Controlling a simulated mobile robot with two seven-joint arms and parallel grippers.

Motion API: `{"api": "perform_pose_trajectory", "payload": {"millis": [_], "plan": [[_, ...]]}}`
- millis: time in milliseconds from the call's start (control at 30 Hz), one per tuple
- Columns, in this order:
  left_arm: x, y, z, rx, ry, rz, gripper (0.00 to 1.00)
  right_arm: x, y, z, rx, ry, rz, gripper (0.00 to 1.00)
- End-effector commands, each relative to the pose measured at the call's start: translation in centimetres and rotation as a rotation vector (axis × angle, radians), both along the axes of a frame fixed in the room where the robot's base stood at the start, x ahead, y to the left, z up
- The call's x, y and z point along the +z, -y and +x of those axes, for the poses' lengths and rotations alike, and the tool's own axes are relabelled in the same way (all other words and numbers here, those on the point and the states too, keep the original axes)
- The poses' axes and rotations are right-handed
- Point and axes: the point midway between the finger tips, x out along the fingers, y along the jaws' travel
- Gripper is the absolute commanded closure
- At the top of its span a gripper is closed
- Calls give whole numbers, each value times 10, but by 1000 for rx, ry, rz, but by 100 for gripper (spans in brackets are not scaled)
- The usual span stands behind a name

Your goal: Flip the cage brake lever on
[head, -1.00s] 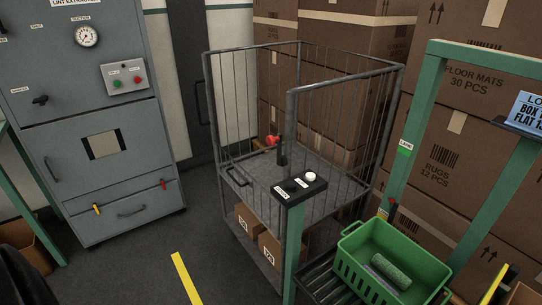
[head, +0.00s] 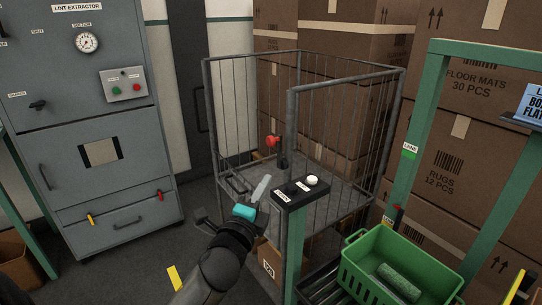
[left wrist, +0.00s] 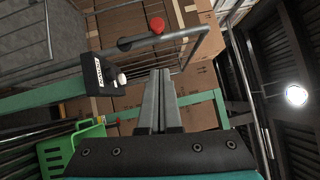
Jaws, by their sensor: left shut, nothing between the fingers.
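The wire cage trolley (head: 331,184) stands in the middle of the head view. A red-knobbed lever (head: 272,142) with a dark body shows at the cage; it looks like the brake lever. In the left wrist view a red knob (left wrist: 157,25) sits by the cage's grey rail, with a dark round part beside it. My left gripper (head: 262,187) is shut and empty, in front of the cage, below and slightly left of the red knob and apart from it. Its closed fingers (left wrist: 158,85) point up toward the cage in the wrist view. My right gripper is not in view.
A black control box (head: 304,190) with a white button tops a green post, close right of my left gripper. A green crate (head: 376,278) stands at the lower right. A grey cabinet (head: 82,137) is at left. Stacked cartons (head: 468,128) stand behind and to the right.

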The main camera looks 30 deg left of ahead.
Motion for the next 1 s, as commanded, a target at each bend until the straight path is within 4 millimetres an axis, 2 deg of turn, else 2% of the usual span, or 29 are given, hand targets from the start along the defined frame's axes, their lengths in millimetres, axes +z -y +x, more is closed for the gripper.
{"api": "perform_pose_trajectory", "payload": {"millis": [267, 433, 1000], "plan": [[0, 0, 1, 0, 0, -2, 100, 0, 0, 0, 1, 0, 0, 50], [1, -2, 10, -1, 0, -2, 100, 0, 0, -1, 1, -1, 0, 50], [8, -22, 90, -1, 1, -3, 100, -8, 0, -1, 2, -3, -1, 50]]}}
